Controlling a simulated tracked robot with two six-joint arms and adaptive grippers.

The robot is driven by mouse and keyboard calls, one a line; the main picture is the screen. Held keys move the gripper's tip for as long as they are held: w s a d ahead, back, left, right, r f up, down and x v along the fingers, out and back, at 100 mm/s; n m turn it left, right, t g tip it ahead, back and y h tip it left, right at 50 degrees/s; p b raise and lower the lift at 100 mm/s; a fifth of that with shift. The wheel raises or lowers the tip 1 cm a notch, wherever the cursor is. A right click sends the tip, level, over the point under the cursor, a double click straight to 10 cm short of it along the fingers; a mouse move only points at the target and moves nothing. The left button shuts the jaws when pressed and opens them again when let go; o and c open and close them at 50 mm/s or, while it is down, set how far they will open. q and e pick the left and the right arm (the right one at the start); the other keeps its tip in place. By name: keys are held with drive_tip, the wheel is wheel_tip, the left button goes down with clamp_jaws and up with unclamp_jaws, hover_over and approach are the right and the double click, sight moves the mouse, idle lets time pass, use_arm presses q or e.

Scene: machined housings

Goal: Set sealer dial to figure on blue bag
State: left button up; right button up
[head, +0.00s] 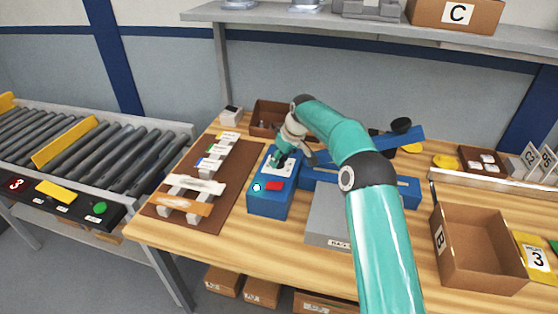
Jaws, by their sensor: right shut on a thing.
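The sealer (400,190) is a long blue bar unit with a raised blue arm on the bench, right of its blue control box (262,207). The box has a red button (275,186), a pale round light (257,187) and a white face plate. My right gripper (281,163) reaches down onto that plate and is shut on the dial, which is mostly hidden by the fingers. The dial's setting cannot be read. A small bag with a blue mark (203,162) lies on the rack at left; its figure is too small to read. My left gripper is not in view.
An open cardboard box (480,278) stands at right, a roller conveyor (120,150) at left. A shelf (320,22) hangs behind.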

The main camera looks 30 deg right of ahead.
drive_tip(key=shift+a+m+h+b, duration=0.1)
drive_tip(key=shift+m+h+b, duration=0.3)
drive_tip(key=shift+m, duration=0.8)
drive_tip(key=m+h, duration=0.1)
drive_tip(key=m, duration=0.1)
drive_tip(key=shift+m+b, duration=0.3)
drive_tip(key=shift+m, duration=0.1)
drive_tip(key=m+h, duration=0.1)
drive_tip(key=m, duration=0.1)
drive_tip(key=shift+a+m+g, duration=0.1)
drive_tip(key=shift+m+g, duration=0.2)
drive_tip(key=shift+g, duration=0.1)
drive_tip(key=shift+m+h, duration=0.4)
drive_tip(key=shift+m, duration=0.5)
drive_tip(key=shift+w+r+m+g+p, duration=0.1)
drive_tip(key=shift+m+g+p, duration=0.35)
drive_tip(key=shift+m, duration=0.45)
drive_tip(key=shift+r+m+g+h+p, duration=0.1)
drive_tip(key=shift+m+g+h+p, duration=0.15)
drive_tip(key=shift+m+h+p, duration=0.45)
drive_tip(key=m+p, duration=0.2)
drive_tip(key=m, duration=0.1)
drive_tip(key=shift+a+g, duration=0.1)
drive_tip(key=shift+g, duration=0.2)
drive_tip(key=shift+m+p, duration=0.3)
drive_tip(key=shift+p, duration=0.05)
drive_tip(key=shift+f, duration=0.2)
